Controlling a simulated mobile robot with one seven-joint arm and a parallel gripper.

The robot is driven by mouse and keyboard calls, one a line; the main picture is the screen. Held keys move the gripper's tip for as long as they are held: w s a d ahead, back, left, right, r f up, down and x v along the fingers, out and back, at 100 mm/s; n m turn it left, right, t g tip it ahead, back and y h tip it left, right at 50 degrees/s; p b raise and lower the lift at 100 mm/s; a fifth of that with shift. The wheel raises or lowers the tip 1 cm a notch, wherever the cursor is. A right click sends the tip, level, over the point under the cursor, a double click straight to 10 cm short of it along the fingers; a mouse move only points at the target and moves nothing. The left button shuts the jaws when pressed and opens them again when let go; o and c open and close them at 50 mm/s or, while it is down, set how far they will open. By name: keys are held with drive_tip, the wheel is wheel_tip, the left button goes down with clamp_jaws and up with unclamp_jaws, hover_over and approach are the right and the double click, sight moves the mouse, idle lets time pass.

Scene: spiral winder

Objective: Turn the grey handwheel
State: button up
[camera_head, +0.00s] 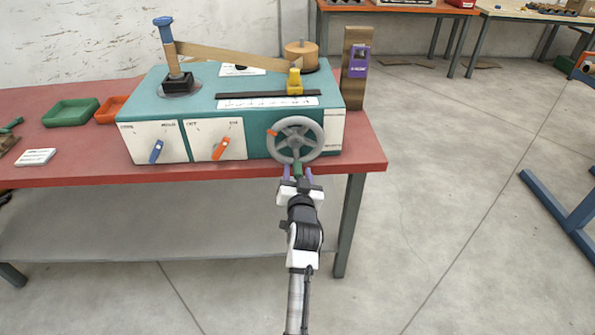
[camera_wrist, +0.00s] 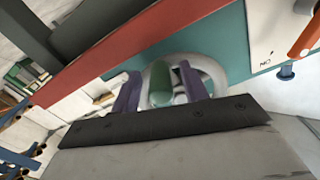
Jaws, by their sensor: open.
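The grey handwheel (camera_head: 295,139) is a spoked ring on the right part of the teal machine's front. A green handle (camera_head: 297,168) sticks out at its lower rim, and an orange mark shows at its upper left. My gripper (camera_head: 298,176) is at the lower rim, with its purple fingers on either side of the green handle. In the wrist view the fingers (camera_wrist: 158,92) are apart, with the green handle (camera_wrist: 160,82) between them and the grey wheel (camera_wrist: 213,70) behind. I cannot tell whether either finger touches the handle.
The teal machine (camera_head: 215,95) stands on a red table (camera_head: 85,172). Its front has a blue lever (camera_head: 156,151) and an orange lever (camera_head: 221,148). A yellow slider (camera_head: 294,83) sits on top. Green (camera_head: 70,112) and orange trays lie left.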

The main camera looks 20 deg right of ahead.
drive_tip(key=shift+w, duration=0.15)
drive_tip(key=shift+c, duration=0.2)
clamp_jaws()
drive_tip(key=shift+d, duration=0.1)
